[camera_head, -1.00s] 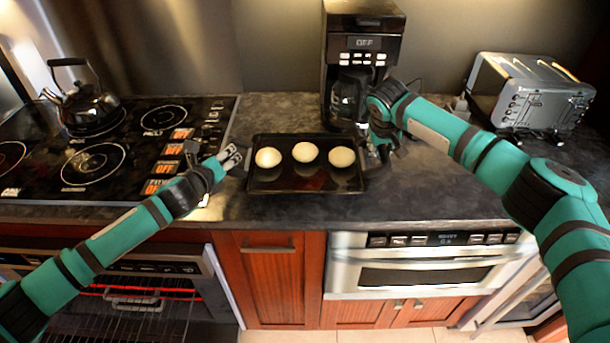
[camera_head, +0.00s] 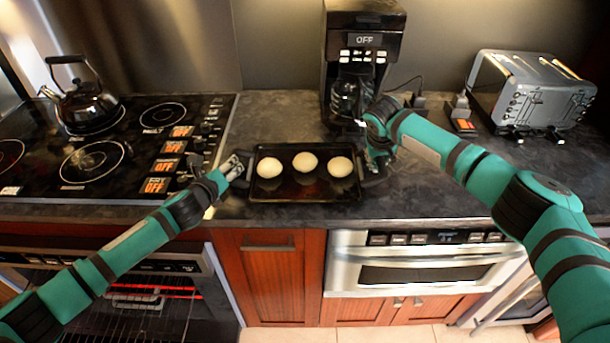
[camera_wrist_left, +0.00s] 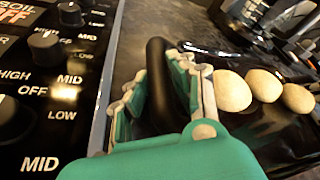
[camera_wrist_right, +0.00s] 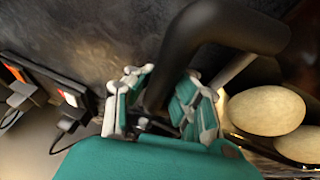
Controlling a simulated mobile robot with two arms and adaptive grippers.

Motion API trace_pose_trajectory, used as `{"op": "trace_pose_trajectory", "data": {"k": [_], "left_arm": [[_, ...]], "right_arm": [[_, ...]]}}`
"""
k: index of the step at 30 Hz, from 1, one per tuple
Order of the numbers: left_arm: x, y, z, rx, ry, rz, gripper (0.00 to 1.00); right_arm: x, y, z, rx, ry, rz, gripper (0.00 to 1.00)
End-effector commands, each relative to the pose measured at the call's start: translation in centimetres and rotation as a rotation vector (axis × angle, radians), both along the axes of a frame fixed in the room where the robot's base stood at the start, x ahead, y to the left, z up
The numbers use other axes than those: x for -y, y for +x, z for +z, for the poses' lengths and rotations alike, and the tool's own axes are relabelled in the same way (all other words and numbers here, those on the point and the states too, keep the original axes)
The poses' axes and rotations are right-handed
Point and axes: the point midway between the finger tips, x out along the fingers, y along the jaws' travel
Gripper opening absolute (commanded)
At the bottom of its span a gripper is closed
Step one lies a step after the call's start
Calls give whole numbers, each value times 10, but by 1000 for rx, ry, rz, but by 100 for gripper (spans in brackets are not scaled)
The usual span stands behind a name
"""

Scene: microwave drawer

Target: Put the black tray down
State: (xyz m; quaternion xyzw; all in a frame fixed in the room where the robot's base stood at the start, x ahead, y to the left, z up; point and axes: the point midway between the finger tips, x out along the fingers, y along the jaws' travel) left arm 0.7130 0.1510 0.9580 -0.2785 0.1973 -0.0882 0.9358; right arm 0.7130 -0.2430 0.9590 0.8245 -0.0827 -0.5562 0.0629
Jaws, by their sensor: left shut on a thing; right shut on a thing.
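The black tray (camera_head: 305,192) holds three pale round buns (camera_head: 306,162) in a row. In the head view it is level over the dark counter, in front of the coffee maker; I cannot tell whether it touches the counter. My left gripper (camera_head: 236,167) is shut on the tray's left handle, a black bar (camera_wrist_left: 172,80) between its fingers in the left wrist view. My right gripper (camera_head: 373,168) is shut on the right handle, which shows as a thick black bar (camera_wrist_right: 225,25) in the right wrist view. The right arm partly hides that end.
The stove (camera_head: 130,150) with a black kettle (camera_head: 88,105) is left of the tray. The coffee maker (camera_head: 362,50) stands behind it and the toaster (camera_head: 535,95) at the back right. The counter (camera_head: 440,195) is clear in front of the toaster.

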Motion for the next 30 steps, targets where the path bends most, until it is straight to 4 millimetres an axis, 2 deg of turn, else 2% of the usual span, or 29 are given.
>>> {"op": "trace_pose_trajectory", "data": {"k": [1,6,7,23,26,30], "left_arm": [[-3,1,-2,-2,3,6,24],[-2,0,-1,-1,2,4,45],[-2,0,-1,-1,2,4,45],[-1,-2,0,0,0,0,45],[-4,-10,3,1,1,1,45],[-10,-31,10,0,3,0,45]], "right_arm": [[3,0,-1,-1,-2,-8,16],[2,0,0,1,-1,-5,39],[2,0,0,1,-2,-4,42],[0,0,-1,0,0,0,42],[0,0,-1,0,0,0,42],[0,0,-1,0,1,0,42]]}}
